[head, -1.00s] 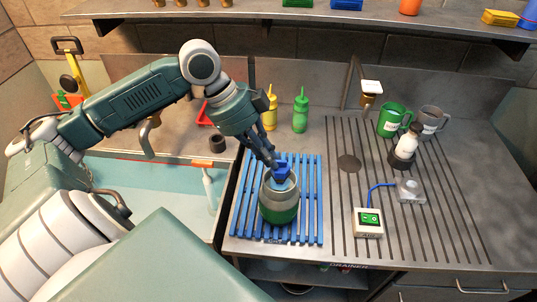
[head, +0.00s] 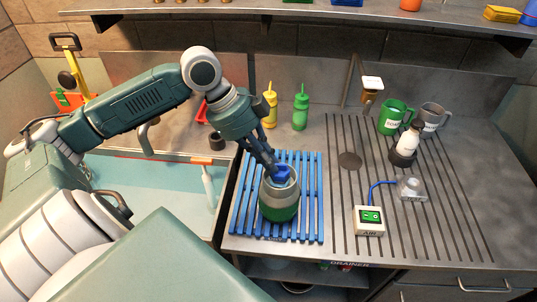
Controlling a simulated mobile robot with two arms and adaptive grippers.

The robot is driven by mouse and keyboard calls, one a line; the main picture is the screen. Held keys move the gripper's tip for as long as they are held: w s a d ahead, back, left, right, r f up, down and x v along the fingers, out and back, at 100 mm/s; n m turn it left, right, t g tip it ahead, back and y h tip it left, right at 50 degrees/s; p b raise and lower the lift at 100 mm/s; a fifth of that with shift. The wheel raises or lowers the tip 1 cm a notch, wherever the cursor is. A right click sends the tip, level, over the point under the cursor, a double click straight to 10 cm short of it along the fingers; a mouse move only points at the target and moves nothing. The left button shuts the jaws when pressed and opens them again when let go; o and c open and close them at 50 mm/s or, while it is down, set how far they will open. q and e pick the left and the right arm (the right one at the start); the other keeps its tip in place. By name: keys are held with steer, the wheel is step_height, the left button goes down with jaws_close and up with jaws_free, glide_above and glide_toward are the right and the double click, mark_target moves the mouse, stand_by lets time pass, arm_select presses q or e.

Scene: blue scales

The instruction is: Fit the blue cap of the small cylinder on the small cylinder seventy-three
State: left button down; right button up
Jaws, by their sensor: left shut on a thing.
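The small cylinder (head: 279,204), grey above and green below, stands upright on the blue slatted rack. The blue cap (head: 284,173) is at the cylinder's open top, low within the rim. My left gripper (head: 276,165) points down from above and is shut on the blue cap. The fingers hide part of the cap, and I cannot tell whether it is seated. No number can be read on the cylinder. My right gripper is not in view.
The blue slatted rack (head: 311,212) lies beside a sink basin (head: 160,185). Yellow (head: 270,108) and green bottles (head: 300,110) stand behind it. A white switch box (head: 369,220) is to the right, with mugs and a white bottle (head: 408,141) beyond. The ribbed drainer is mostly clear.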

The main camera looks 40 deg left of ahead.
arm_select(q)
steer(key=shift+f, duration=0.4)
steer(key=c, duration=1.8)
jaws_free()
steer(key=shift+a+r, duration=0.15)
steer(key=shift+r, duration=0.05)
steer(key=v, duration=1.1)
steer(key=shift+s+a+r, duration=0.1)
steer(key=shift+a+r, duration=0.05)
steer(key=shift+r, duration=0.1)
